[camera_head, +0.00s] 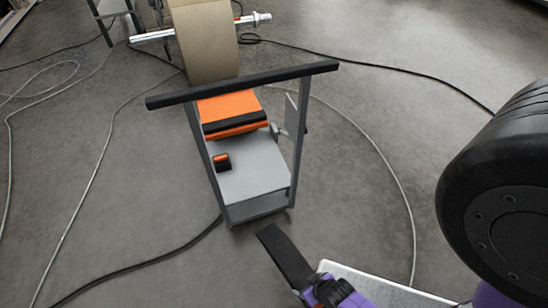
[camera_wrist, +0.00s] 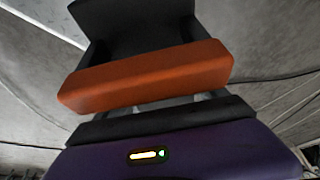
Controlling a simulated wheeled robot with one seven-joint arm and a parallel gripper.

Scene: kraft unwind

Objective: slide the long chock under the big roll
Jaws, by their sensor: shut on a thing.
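My gripper (camera_head: 322,292) is low in the head view, shut on the long chock (camera_head: 284,255), a long black piece that sticks out up and to the left. In the wrist view, the chock's orange end (camera_wrist: 150,76) lies across my gripper (camera_wrist: 160,112), with its black body (camera_wrist: 130,18) beyond. Parts of the chock at the jaws are hidden. The big roll (camera_head: 206,45), brown kraft paper on a metal shaft, is at the top of the head view, well apart from the chock. Its top is cut off and its foot is partly hidden by the cart.
A grey cart (camera_head: 255,165) with a black handle bar (camera_head: 245,84) stands between my gripper and the roll. It carries an orange and black block (camera_head: 232,107) and a small orange and black piece (camera_head: 222,162). Cables (camera_head: 150,262) cross the floor. Open floor lies on both sides.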

